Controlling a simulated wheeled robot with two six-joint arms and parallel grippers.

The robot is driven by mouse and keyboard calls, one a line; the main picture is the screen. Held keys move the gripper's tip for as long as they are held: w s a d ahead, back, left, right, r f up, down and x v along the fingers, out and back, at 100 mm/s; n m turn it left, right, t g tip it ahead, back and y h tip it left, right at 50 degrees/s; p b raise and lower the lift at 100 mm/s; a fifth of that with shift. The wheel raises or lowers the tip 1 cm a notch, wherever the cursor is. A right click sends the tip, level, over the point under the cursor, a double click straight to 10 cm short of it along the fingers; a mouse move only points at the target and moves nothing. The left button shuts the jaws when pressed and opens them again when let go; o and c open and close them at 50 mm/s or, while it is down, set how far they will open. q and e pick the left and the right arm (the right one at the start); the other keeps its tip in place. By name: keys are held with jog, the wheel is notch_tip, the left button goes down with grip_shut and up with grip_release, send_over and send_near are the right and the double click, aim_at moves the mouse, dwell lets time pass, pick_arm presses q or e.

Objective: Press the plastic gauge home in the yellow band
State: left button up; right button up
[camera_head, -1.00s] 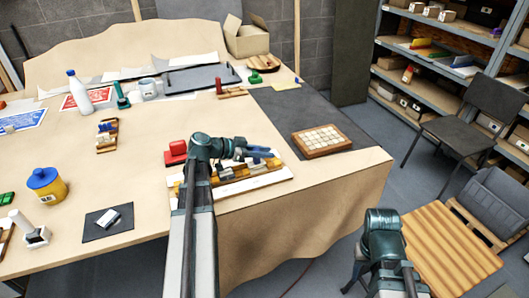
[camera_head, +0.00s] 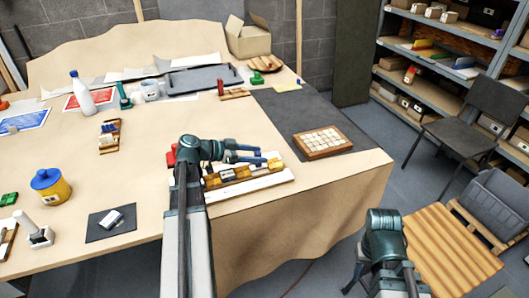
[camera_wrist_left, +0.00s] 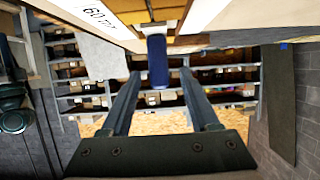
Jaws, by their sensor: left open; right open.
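The mosaic panel, a white board with a wooden rack (camera_head: 240,188), lies near the table's front edge. A yellow strip (camera_head: 212,182) shows on it, partly behind my left arm. A grey piece (camera_head: 228,174) sits on the rack. My left gripper (camera_head: 262,156) is open just above the rack. In the left wrist view a dark blue block (camera_wrist_left: 157,62) on a pale base lies between the open fingers (camera_wrist_left: 158,85), with gaps on both sides. I cannot tell if it is the plastic gauge or how deep it sits. My right gripper (camera_head: 353,272) hangs off the table, its fingers unclear.
A red stamp (camera_head: 171,156) stands left of the panel, partly hidden. A wooden tray of pale tiles (camera_head: 322,141) lies on the dark mat to the right. A yellow pot with blue lid (camera_head: 50,187) stands left.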

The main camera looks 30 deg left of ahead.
pick_arm(q)
jog(key=p+v, duration=0.3)
jog(key=v, duration=0.6)
jog(key=shift+s+a+r, duration=0.1)
jog(key=shift+s+a, duration=0.1)
jog(key=shift+a, duration=0.05)
jog(key=shift+s, duration=0.15)
